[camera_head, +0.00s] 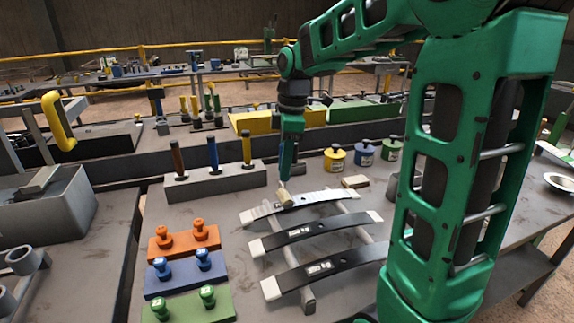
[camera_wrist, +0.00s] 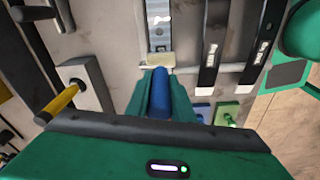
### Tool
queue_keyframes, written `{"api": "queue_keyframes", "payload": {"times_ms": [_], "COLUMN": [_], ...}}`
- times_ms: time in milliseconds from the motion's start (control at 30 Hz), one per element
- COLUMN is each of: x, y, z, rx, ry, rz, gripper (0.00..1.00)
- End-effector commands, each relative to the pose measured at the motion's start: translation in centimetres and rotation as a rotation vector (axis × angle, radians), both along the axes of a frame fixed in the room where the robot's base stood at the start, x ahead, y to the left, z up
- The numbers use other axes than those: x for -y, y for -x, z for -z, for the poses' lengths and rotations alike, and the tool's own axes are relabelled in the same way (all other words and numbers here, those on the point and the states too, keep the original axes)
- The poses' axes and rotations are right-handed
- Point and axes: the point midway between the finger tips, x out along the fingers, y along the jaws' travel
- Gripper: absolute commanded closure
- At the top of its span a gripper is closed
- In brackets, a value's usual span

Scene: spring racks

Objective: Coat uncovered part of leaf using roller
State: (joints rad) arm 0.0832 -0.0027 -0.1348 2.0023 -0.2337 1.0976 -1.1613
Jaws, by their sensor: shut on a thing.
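My gripper (camera_head: 287,170) points down over the far end of the rack, shut on the blue handle of a roller. The roller's cream head (camera_head: 285,197) is at the far leaf (camera_head: 313,203), near its middle; I cannot tell whether it touches. This leaf looks grey, with a pale left part and a label. In the wrist view the blue handle (camera_wrist: 160,93) lies between my green fingers, and the pale roller head (camera_wrist: 157,61) covers part of the grey leaf (camera_wrist: 160,35). Two darker leaves, a middle one (camera_head: 340,227) and a near one (camera_head: 345,262), have pale ends.
A grey block (camera_head: 215,187) with brown, blue and yellow upright handles stands left of the rack. Yellow (camera_head: 334,159), blue (camera_head: 364,154) and green (camera_head: 391,149) cans stand behind it. Orange (camera_head: 184,242), blue (camera_head: 186,273) and green (camera_head: 188,306) holders with knobs sit front left.

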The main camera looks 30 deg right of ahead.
Motion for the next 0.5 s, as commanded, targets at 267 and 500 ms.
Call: {"api": "queue_keyframes", "payload": {"times_ms": [267, 500], "x": [-2.1, -2.9], "y": [-0.4, -0.6], "z": [0.2, 0.3], "rx": [0.000, -0.001], "ry": [0.000, 0.000], "rz": [-0.001, 0.000], "gripper": [1.00, 1.00]}}
